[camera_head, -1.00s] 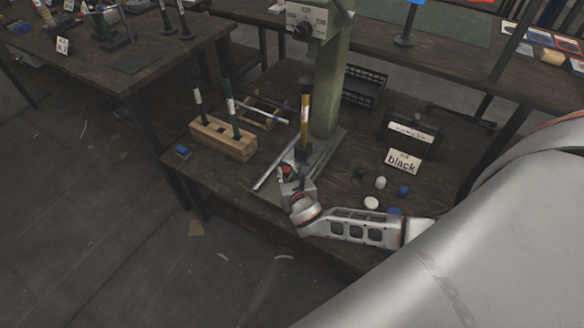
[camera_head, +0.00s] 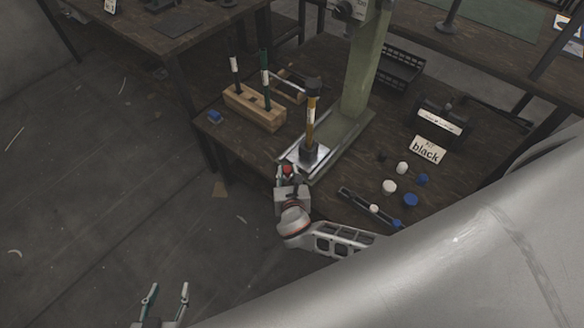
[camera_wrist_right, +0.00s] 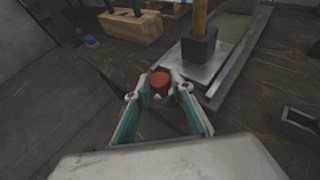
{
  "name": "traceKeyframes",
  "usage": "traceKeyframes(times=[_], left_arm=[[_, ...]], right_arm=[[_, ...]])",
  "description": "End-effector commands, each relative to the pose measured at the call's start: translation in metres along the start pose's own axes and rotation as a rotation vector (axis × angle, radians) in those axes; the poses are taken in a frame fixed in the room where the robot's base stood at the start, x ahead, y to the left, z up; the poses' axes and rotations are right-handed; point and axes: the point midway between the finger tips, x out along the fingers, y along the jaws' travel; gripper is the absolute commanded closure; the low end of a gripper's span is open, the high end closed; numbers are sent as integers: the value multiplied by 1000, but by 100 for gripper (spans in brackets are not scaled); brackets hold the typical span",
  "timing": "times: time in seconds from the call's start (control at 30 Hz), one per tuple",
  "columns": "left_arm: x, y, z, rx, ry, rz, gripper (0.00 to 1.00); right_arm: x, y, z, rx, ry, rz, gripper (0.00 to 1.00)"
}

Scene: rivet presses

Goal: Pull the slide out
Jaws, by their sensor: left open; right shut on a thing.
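The slide (camera_head: 292,153) is a flat bright metal plate at the foot of the green press. A dark block (camera_head: 311,152) with a yellow-handled upright part stands on it; the block also shows in the right wrist view (camera_wrist_right: 199,46). A red knob (camera_wrist_right: 159,82) is at the slide's front end. My right gripper (camera_head: 287,177) is shut on the red knob, with a finger on each side in the wrist view. The fingers hide part of the knob's mount. My left gripper (camera_head: 167,288) is open and empty over the floor at the lower left.
The green press column (camera_head: 360,75) stands behind the slide. A wooden block with upright tools (camera_head: 252,108) and a small blue piece (camera_head: 214,117) are to the left.

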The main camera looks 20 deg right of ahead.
Motion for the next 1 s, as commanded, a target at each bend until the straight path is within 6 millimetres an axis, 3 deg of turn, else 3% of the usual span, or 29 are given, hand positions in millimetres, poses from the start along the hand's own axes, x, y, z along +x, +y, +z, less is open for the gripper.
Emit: traceKeyframes(times=[0.43,0.47,0.5,0.87,1.0], left_arm=[[2,-3,-3,1,5,-4,56],[2,-3,-3,1,5,-4,56],[2,-3,-3,1,5,-5,56],[2,-4,-2,3,4,-5,56],[2,-3,-2,2,4,-5,56]], right_arm=[[-5,6,-3,1,4,7,100],[-5,6,-3,1,4,7,72],[-5,6,-3,2,4,7,62],[-4,4,-2,1,2,3,61],[-16,4,-3,2,3,4,61]])
